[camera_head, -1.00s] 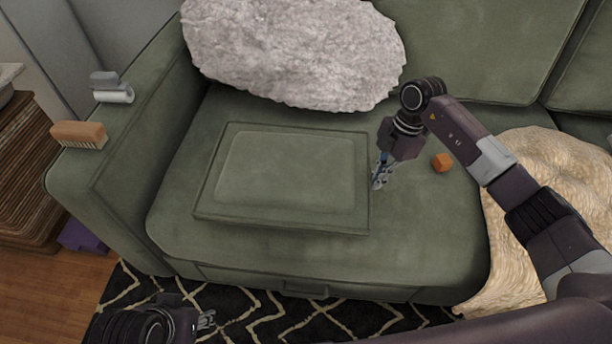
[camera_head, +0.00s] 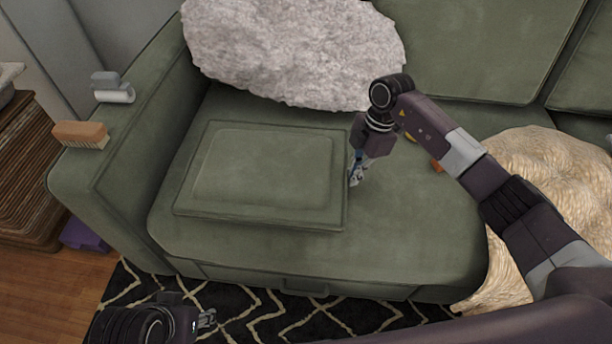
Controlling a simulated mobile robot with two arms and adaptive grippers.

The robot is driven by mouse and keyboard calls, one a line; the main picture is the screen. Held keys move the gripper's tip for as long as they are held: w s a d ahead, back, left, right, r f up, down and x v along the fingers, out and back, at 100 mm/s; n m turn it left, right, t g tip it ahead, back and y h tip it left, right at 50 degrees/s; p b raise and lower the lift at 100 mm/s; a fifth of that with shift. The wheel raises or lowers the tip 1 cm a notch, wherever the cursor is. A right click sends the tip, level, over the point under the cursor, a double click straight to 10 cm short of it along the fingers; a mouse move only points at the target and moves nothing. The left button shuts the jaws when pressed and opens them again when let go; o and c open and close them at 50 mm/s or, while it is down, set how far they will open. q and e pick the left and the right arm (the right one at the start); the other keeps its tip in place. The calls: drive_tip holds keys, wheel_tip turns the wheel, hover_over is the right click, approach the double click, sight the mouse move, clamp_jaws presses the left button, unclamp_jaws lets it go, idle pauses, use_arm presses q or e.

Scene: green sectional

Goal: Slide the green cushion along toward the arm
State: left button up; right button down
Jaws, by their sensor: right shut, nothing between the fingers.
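The green cushion (camera_head: 262,172) is a flat rectangle lying on the green sofa seat (camera_head: 420,240). The sofa arm (camera_head: 125,180) stands to its left, with a strip of bare seat between them. My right gripper (camera_head: 355,176) is shut and empty, at the cushion's right edge. Its fingers point down and appear to touch that edge. My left gripper (camera_head: 207,319) is at the bottom left, above the rug in the picture and away from the cushion. Its fingers are too small to read.
A grey fluffy pillow (camera_head: 295,50) leans on the backrest behind the cushion. A brush (camera_head: 80,133) and a lint roller (camera_head: 113,90) lie on the sofa arm. An orange block (camera_head: 437,166) is partly hidden behind my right arm. A cream throw (camera_head: 540,190) covers the seat's right side.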

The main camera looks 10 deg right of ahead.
sight(332, 173)
drive_tip(key=shift+w+a, duration=0.25)
drive_tip(key=shift+a, duration=0.7)
drive_tip(key=shift+w+a, duration=0.3)
drive_tip(key=shift+a, duration=0.6)
drive_tip(key=shift+w+a, duration=0.25)
drive_tip(key=shift+a, duration=0.7)
drive_tip(key=shift+w+a+b, duration=0.2)
drive_tip(key=shift+w+a, duration=0.05)
drive_tip(key=shift+a, duration=0.6)
drive_tip(key=shift+w+a+b, duration=0.15)
drive_tip(key=shift+w+a, duration=0.05)
drive_tip(key=shift+a, duration=0.65)
drive_tip(key=shift+w+a, duration=0.2)
drive_tip(key=shift+a, duration=0.5)
drive_tip(key=shift+d+r, duration=0.15)
drive_tip(key=shift+d, duration=0.15)
drive_tip(key=shift+s+d+p, duration=0.2)
drive_tip(key=shift+d+p, duration=0.2)
drive_tip(key=shift+d, duration=0.1)
drive_tip(key=shift+s+d+p, duration=0.15)
drive_tip(key=shift+d+p, duration=0.25)
drive_tip(key=shift+d, duration=0.1)
